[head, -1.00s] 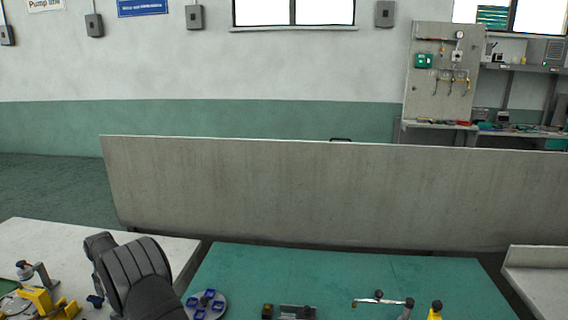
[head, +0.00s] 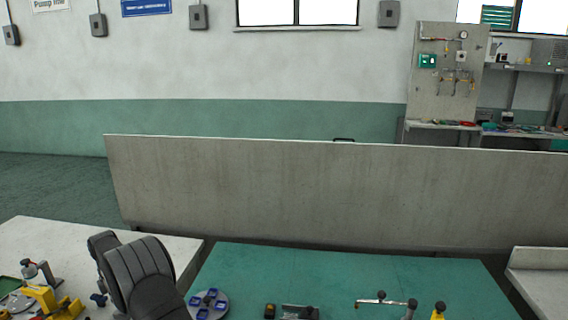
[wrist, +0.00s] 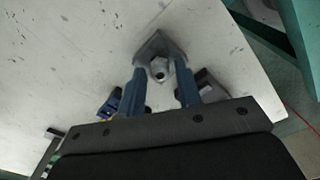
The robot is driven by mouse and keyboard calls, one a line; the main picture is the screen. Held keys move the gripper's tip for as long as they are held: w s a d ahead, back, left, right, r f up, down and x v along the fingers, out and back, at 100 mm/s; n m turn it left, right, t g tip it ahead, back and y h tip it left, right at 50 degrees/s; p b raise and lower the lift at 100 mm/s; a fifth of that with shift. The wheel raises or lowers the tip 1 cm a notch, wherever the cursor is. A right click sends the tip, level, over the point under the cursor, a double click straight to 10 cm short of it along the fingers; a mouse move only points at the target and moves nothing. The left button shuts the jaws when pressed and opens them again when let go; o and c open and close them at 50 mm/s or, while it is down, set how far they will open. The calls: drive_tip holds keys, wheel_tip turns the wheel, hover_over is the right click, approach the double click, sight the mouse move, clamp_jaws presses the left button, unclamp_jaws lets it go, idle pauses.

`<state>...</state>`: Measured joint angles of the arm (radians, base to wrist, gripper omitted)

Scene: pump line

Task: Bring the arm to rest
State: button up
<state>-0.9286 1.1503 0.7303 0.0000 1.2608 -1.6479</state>
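My arm's dark grey ribbed link stands at the lower left of the head view, over the edge between the white table and the green bench; the gripper itself is out of that view. In the wrist view my gripper (wrist: 160,80) has its two blue fingers apart, with a gap between them. A grey metal piece with a rounded nut-like end (wrist: 160,50) shows between and beyond the fingertips, over the pale table top. I see no finger clearly pressing on it, and how far below it lies is hard to tell.
The green bench top (head: 330,275) carries a round disc with blue pockets (head: 208,304), a small dark fixture (head: 298,312) and a metal tap-like pipe (head: 385,302). Yellow fixtures (head: 42,296) stand on the white table (head: 60,240). A grey partition (head: 330,190) runs behind.

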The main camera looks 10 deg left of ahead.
drive_tip(key=m, duration=0.2)
drive_tip(key=shift+m, duration=0.3)
wheel_tip(320, 180, up, 7)
drive_tip(key=shift+r, duration=0.1)
drive_tip(key=m, duration=0.4)
drive_tip(key=shift+f, duration=0.25)
drive_tip(key=m, duration=0.5)
drive_tip(key=shift+f, duration=0.15)
drive_tip(key=m, duration=0.4)
drive_tip(key=shift+f+m, duration=0.15)
drive_tip(key=shift+m, duration=0.25)
drive_tip(key=m, duration=0.4)
drive_tip(key=shift+f, duration=0.15)
